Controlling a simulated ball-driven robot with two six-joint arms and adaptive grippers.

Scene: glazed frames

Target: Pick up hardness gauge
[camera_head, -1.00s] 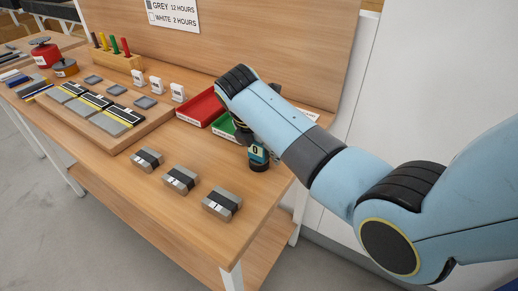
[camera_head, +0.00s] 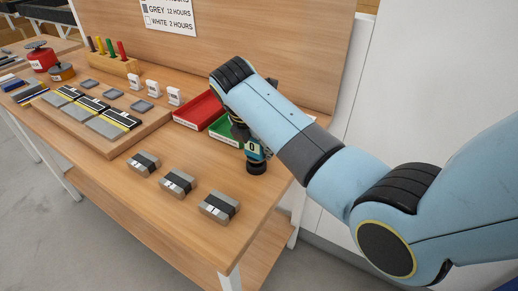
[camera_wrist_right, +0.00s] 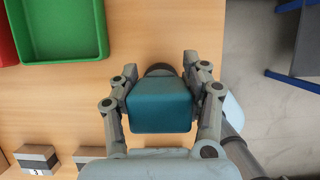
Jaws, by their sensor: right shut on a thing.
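The hardness gauge (camera_head: 254,152) is a small teal block with a pale display showing a 0 and a round black foot. It stands upright near the right end of the wooden table. In the right wrist view its teal top (camera_wrist_right: 160,106) lies between the two fingers. My right gripper (camera_wrist_right: 168,88) is shut on the gauge, with a finger against each side. In the head view my right forearm hides most of this gripper. The foot appears at or just above the tabletop; I cannot tell which. My left gripper is not in view.
A red tray (camera_head: 197,110) and a green tray (camera_head: 216,131) sit just behind and left of the gauge. Several grey blocks with black bands (camera_head: 219,208) lie along the front edge. A wooden board (camera_head: 108,144) holds sample strips. The table's right edge is close.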

